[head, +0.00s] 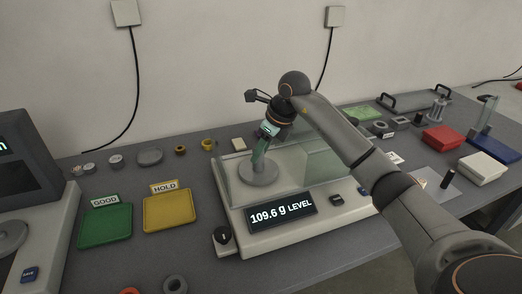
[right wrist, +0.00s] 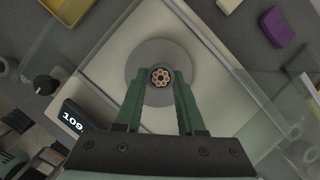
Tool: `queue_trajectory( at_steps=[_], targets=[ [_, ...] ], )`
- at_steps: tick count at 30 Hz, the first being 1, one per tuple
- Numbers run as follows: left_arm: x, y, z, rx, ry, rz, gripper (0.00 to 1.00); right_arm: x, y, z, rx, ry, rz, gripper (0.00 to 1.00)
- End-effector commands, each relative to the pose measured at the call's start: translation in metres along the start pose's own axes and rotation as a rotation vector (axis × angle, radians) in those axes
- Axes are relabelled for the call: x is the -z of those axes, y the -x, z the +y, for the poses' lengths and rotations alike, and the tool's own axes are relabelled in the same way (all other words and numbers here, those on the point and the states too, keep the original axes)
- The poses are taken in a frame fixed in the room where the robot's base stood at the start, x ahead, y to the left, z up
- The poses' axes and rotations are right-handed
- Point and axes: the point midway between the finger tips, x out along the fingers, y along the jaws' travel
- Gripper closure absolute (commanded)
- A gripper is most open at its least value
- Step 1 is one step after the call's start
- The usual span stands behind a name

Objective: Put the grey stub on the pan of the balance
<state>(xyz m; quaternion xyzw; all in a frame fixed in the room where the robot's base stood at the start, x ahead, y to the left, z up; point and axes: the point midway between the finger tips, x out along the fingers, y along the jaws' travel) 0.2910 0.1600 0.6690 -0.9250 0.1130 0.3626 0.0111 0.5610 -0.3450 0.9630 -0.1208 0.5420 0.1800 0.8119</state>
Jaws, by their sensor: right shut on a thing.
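The balance (head: 243,241) stands mid-table with glass draft walls; its display reads 109.6 g LEVEL. Its round grey pan (head: 258,178) also shows in the right wrist view (right wrist: 136,70). My right gripper (head: 260,158) reaches down inside the walls, over the middle of the pan. In the right wrist view its green fingers are shut on the stub (right wrist: 160,77), seen end-on as a dark ring around several copper-coloured cores. The stub is upright over the pan centre; its lower end is hidden, though the display shows a load. My left gripper is not in view.
Glass walls (head: 325,160) stand close around the right gripper. A green GOOD tray (head: 105,228) and a yellow HOLD tray (head: 168,212) lie left of the balance. Small round pieces line the back left. Red (head: 445,138) and white boxes stand at the right.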

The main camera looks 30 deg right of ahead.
Motion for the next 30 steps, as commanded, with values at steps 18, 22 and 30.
queue_trajectory(
  at_steps=[18,22,30],
  targets=[
    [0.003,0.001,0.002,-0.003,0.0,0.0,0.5,-0.002,0.003,0.0,-0.001,0.0,-0.001,0.32],
    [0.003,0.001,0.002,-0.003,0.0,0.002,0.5,-0.001,0.019,-0.001,0.003,0.0,-0.002,0.32],
    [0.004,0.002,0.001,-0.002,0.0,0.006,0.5,-0.002,0.078,-0.001,0.003,0.0,-0.002,0.32]
  ],
)
